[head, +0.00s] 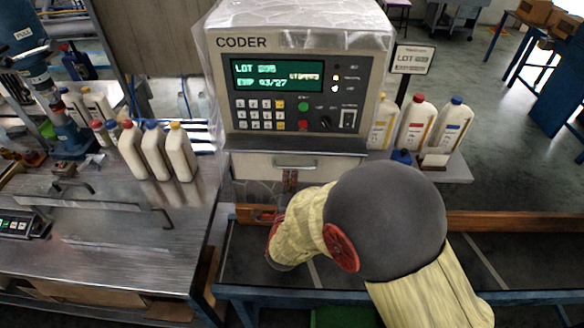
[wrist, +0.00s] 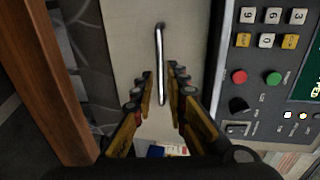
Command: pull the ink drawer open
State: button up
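The ink drawer (head: 255,165) is a pale flat front directly under the grey coder (head: 240,60). It looks flush below the coder. Its metal bar handle (head: 294,165) runs along the front. In the wrist view the drawer front (wrist: 125,30) fills the middle and the handle (wrist: 159,50) stands vertically in the picture. My gripper (wrist: 161,75) is open, with one finger on each side of the lower part of the handle. I cannot tell whether either finger touches it. In the head view my gripper (head: 289,178) is just below the handle, partly hidden by my arm.
White bottles (head: 415,125) stand right of the coder, and more bottles (head: 158,150) stand on the metal bench (head: 130,240) at left. A wooden beam (head: 500,220) and a blue frame (head: 520,296) run below the drawer. The coder's buttons (wrist: 256,77) are close beside my gripper.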

aim_at(292, 167)
jog(key=b+x, duration=0.1)
jog(key=x, duration=0.6)
jog(key=shift+w+f, duration=0.1)
jog(key=shift+w, duration=0.1)
jog(key=shift+c, duration=0.4)
grip_shut()
jog(key=shift+s+f, duration=0.1)
